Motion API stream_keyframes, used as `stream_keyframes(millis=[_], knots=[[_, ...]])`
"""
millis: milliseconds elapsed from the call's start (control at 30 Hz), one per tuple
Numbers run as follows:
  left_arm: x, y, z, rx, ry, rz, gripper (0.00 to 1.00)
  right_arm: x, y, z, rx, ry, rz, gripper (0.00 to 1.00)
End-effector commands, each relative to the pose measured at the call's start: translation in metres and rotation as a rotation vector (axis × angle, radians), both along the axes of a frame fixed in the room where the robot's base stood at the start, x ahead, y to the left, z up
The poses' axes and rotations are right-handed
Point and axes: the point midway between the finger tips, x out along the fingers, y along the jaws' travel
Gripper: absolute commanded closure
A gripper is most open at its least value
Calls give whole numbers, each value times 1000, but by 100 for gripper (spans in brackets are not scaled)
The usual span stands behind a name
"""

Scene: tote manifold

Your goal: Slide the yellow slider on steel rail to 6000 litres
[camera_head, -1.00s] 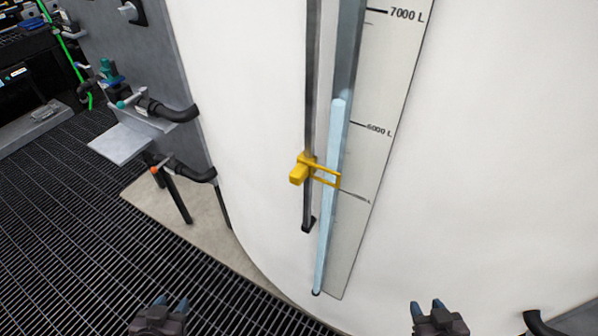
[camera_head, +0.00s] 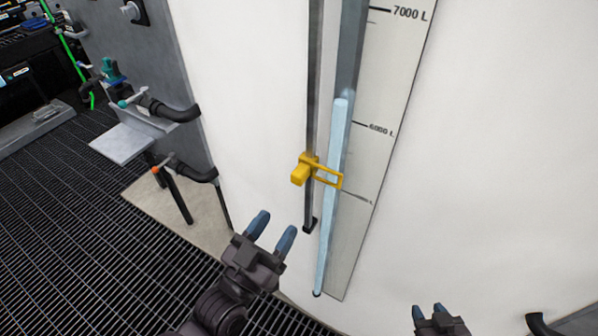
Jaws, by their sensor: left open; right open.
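The yellow slider (camera_head: 303,171) sits on the dark steel rail (camera_head: 313,90) on the white tank's wall. My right gripper (camera_head: 428,310) is open and empty at the bottom edge, right of the scale plate.
The white tank (camera_head: 500,150) fills the right side. At left are a grey panel with black pipe elbows (camera_head: 175,110), a teal-handled valve (camera_head: 112,72) and an orange-tipped post (camera_head: 172,185). Dark grating (camera_head: 60,230) covers the floor. A black pipe (camera_head: 540,325) shows at lower right.

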Motion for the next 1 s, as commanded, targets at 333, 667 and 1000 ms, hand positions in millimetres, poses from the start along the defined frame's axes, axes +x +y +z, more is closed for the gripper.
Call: stream_keyframes(millis=[333,667,1000], knots=[[4,2,20,-39,-100,42,49,4,1,4,0,-8,2,59],[46,-22,41,-37,-100,41,49,12,2,16,0,-26,6,59],[79,-41,55,-35,-98,41,49,9,1,19,1,-23,3,59]])
